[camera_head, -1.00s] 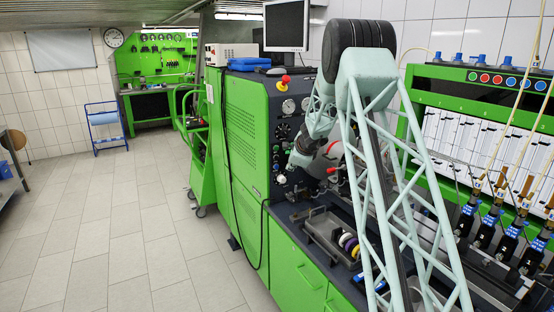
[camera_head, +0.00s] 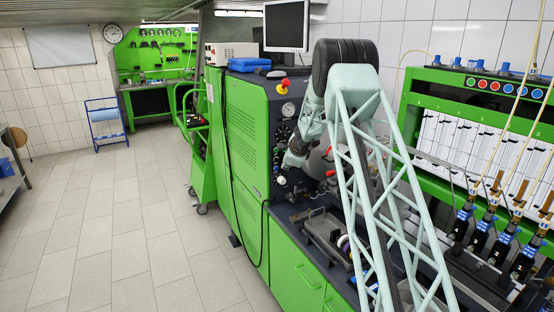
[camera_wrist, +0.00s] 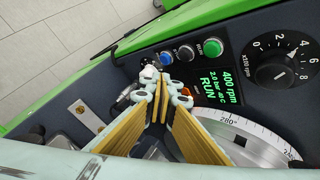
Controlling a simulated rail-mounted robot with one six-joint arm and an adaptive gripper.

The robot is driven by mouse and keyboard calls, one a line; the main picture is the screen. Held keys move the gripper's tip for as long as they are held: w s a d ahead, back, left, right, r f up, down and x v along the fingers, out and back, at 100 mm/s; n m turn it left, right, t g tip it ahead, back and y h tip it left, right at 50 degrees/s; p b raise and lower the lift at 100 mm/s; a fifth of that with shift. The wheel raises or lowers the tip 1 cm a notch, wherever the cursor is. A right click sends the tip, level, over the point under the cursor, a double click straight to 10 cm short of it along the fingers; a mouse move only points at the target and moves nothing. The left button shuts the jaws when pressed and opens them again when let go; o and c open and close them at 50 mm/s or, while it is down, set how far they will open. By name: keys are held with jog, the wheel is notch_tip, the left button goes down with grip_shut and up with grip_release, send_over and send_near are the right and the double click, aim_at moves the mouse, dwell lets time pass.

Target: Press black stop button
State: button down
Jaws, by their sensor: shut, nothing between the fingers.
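My gripper (camera_wrist: 162,84) is shut and empty. Contact cannot be told. In the head view my gripper (camera_head: 289,160) is small, close to the bench's panel.
A display (camera_wrist: 217,80) reads 400 rpm and RUN. A black speed knob (camera_wrist: 277,73) and a graduated dial (camera_wrist: 240,138) lie to the right. A red mushroom button (camera_head: 284,84) tops the green bench (camera_head: 240,140). The tiled floor (camera_head: 110,230) at left is clear.

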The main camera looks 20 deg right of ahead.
aim_at(276, 159)
jog(key=shift+w+a+p, duration=0.15)
jog(key=shift+w+p, duration=1.6)
jog(key=shift+p, duration=0.55)
jog(key=shift+w+a+p, duration=0.1)
jog(key=shift+w+p, duration=1.05)
jog(key=shift+p, duration=0.4)
dwell(2.1)
jog(key=shift+s+b, duration=1.15)
jog(key=shift+b, duration=0.95)
